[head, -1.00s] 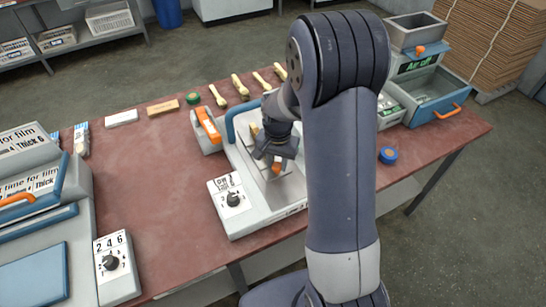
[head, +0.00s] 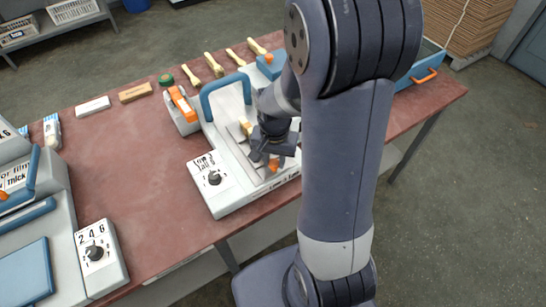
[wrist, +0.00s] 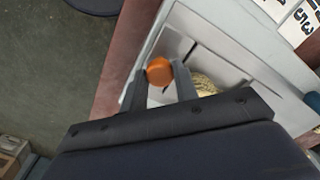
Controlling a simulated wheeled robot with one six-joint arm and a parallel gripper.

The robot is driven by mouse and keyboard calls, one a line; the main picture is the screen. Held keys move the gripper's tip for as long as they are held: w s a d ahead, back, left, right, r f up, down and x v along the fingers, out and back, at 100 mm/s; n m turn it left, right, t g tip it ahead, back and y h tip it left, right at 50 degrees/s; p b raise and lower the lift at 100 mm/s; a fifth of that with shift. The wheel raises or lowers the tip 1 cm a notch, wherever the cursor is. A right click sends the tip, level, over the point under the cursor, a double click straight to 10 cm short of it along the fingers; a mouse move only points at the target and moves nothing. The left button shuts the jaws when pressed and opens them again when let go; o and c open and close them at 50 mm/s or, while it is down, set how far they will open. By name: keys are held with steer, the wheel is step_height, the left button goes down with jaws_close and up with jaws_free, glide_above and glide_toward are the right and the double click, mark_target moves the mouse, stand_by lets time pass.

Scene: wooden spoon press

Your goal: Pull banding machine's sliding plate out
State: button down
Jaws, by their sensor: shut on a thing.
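The banding machine (head: 235,199) is a pale grey unit with a blue handle (head: 222,82) and a dial. Its grey sliding plate (head: 237,132) lies in the machine's bed and bears an orange knob at its front end. My gripper (head: 273,164) is low over the machine's front, shut on this knob. In the wrist view the orange knob (wrist: 159,71) sits between my two fingertips (wrist: 158,80). A tan piece (wrist: 207,86) lies just behind the fingers, partly hidden by them. My arm covers the machine's right side in the head view.
Several wooden spoons (head: 214,65) lie at the back of the red table (head: 130,170). A grey machine with a dial (head: 100,256) stands at the left. A blue-sided bin with an orange handle (head: 425,75) is behind my arm. The floor in front is clear.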

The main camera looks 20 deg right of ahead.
steer(key=c, duration=1.1)
jaws_free()
steer(key=shift+s, duration=0.25)
steer(key=shift+r, duration=0.1)
steer(key=shift+w+r, duration=0.1)
steer(key=shift+r, duration=0.2)
step_height(320, 180, up, 10)
